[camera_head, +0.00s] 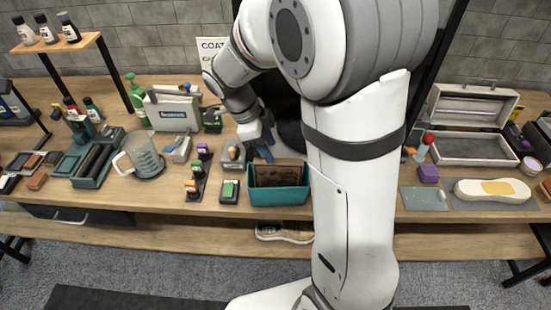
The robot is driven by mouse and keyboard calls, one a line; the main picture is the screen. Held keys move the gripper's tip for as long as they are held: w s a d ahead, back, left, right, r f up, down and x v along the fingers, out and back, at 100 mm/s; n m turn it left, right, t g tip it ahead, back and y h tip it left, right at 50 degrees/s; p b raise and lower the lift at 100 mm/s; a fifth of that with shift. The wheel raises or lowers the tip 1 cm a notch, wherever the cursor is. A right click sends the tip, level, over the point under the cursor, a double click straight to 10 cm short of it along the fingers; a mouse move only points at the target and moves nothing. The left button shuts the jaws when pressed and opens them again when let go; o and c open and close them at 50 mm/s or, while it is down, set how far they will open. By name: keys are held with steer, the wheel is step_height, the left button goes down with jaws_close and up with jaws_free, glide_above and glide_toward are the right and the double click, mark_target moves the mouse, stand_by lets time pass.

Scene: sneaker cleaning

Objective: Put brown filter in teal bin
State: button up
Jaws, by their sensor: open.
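The teal bin (280,198) stands at the front edge of the bench, just left of my arm's column. A brown, mottled surface (281,175) shows inside the bin; I cannot tell whether it is the brown filter or the bin's contents. My gripper (265,154) hangs just behind and above the bin's back left rim. Its blue-grey fingers are open, and I see nothing held between them. No separate brown filter can be clearly made out elsewhere, and my arm hides part of the bench.
A grey device (231,155) and a green-topped block (229,190) stand left of the bin. A clear jug (143,154) is farther left. An open case (470,140) and a white sole-shaped item (492,191) lie to the right. A sneaker (285,231) is on the lower shelf.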

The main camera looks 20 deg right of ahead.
steer(key=v, duration=0.4)
steer(key=shift+a+r, duration=0.1)
steer(key=shift+r, duration=0.05)
steer(key=s+d+r+n+t+y, duration=0.1)
steer(key=s+d+n+t+y, duration=0.1)
steer(key=s+n, duration=0.5)
steer(key=s+d+r+n+t+y, duration=0.2)
steer(key=s+n, duration=0.6)
steer(key=n, duration=0.6)
steer(key=shift+s+d+n+t, duration=0.15)
steer(key=shift+s+n+t, duration=0.1)
steer(key=shift+n+t, duration=0.05)
steer(key=shift+c, duration=0.7)
